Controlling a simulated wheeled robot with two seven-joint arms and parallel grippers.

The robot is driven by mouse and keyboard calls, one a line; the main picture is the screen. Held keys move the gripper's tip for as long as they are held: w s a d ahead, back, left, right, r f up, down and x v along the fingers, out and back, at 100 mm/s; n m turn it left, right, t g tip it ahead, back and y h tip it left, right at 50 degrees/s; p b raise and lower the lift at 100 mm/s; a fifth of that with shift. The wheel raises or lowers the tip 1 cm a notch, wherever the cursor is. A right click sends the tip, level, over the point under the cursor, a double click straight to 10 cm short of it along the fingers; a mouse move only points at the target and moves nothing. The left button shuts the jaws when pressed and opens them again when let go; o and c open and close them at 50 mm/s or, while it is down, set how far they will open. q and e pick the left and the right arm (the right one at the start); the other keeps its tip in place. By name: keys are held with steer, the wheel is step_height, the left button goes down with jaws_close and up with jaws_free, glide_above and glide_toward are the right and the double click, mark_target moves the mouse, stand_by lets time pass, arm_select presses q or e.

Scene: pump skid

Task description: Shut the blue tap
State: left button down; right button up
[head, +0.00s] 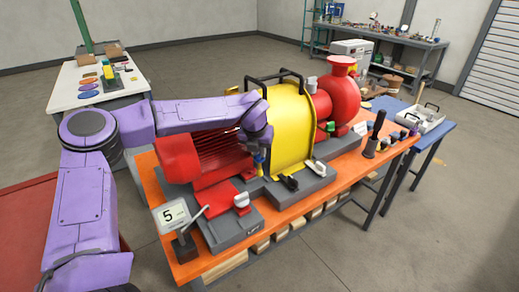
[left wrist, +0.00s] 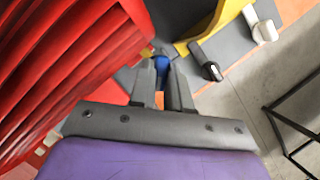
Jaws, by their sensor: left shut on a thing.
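The blue tap (left wrist: 162,61) shows in the left wrist view between the fingertips of my left gripper (left wrist: 163,72). The gripper is shut on it. In the head view my left gripper (head: 258,152) reaches down between the red finned motor (head: 180,158) and the yellow guard (head: 290,125). Only a small bit of blue shows there, and the purple wrist hides most of the tap. The angle of the tap's handle is hard to tell. My right gripper is not in view.
A black-handled part (head: 290,182) and a white-handled one (head: 319,167) sit close to the right of the gripper. The red pump (head: 341,88) is beyond the guard.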

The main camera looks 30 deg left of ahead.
arm_select(q)
steer(key=m+h+p, duration=0.1)
steer(key=m, duration=0.1)
steer(key=m+h+p, duration=0.1)
steer(key=m, duration=0.2)
steer(key=shift+a, duration=0.15)
steer(key=shift+m+p, duration=0.3)
stand_by(0.3)
steer(key=c, duration=1.1)
jaws_free()
